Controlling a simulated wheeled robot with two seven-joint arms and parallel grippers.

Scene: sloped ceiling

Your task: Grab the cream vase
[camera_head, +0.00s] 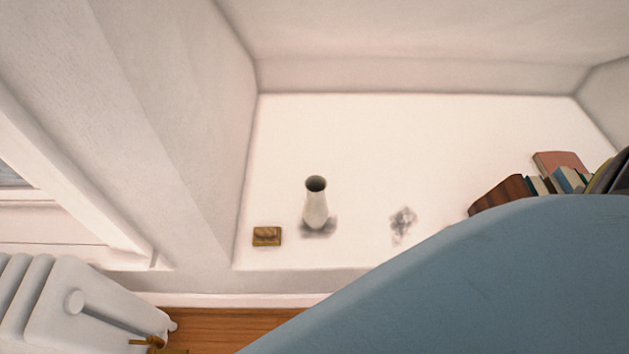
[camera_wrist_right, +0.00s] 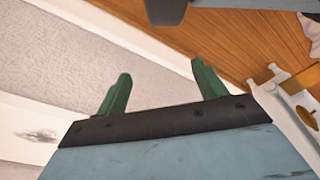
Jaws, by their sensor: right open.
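The cream vase (camera_head: 316,206) stands upright on the white ledge (camera_head: 360,130) in the head view, its dark round mouth facing up. It is not visible in the right wrist view. My right gripper (camera_wrist_right: 160,68) shows in the wrist view with its two green fingers apart and nothing between them. Its fingers do not show in the head view, so its exact distance from the vase cannot be told. My left gripper is in neither view.
A small brass-coloured box (camera_head: 267,236) sits left of the vase. A grey smudge-like patch (camera_head: 403,223) lies to its right. Books (camera_head: 560,180) stand far right, partly hidden by a large blue surface. A white radiator (camera_head: 75,305) is at lower left. The ledge behind the vase is clear.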

